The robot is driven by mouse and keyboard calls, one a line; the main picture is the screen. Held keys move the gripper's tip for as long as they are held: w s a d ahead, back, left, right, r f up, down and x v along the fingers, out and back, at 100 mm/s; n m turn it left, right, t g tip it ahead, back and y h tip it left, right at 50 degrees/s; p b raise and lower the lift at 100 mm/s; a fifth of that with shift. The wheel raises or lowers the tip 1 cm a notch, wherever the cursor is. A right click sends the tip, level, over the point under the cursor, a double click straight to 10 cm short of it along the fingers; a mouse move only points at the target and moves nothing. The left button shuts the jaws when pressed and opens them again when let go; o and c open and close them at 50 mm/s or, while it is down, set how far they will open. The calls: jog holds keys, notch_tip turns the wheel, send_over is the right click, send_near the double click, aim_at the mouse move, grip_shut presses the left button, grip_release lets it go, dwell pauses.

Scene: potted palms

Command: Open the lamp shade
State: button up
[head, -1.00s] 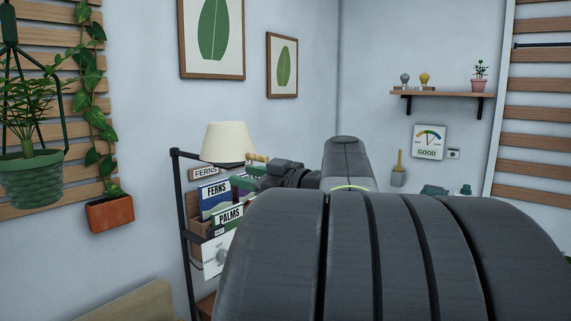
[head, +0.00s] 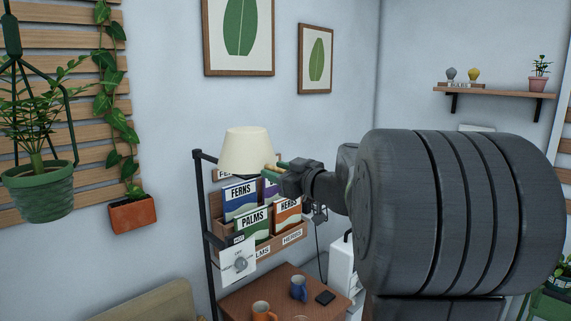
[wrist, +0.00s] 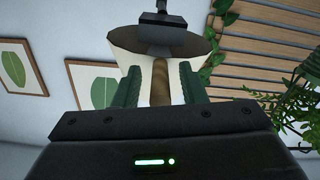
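The cream lamp shade (head: 246,150) is on the lamp at the top of a dark frame by the left wall. It also shows close ahead in the wrist view (wrist: 129,52). A wooden handle (wrist: 160,80) projects from the shade toward my gripper (wrist: 158,85). My gripper's green fingers stand on either side of the handle, with a visible gap on both sides. In the head view my gripper (head: 277,168) is at the shade's lower right side, its fingers overlapping the handle. The inside of the shade is hidden in the head view.
Below the shade is a rack (head: 262,246) of plant booklets. A wooden table (head: 270,292) holds an orange mug (head: 261,311), a blue mug (head: 298,287) and a dark flat item (head: 325,298). A hanging potted plant (head: 40,190) is at left. My arm blocks the right.

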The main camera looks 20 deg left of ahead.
jog(key=shift+w+a, duration=0.15)
jog(key=shift+a, duration=0.2)
grip_shut()
jog(key=shift+d+r, duration=0.1)
jog(key=shift+r, duration=0.05)
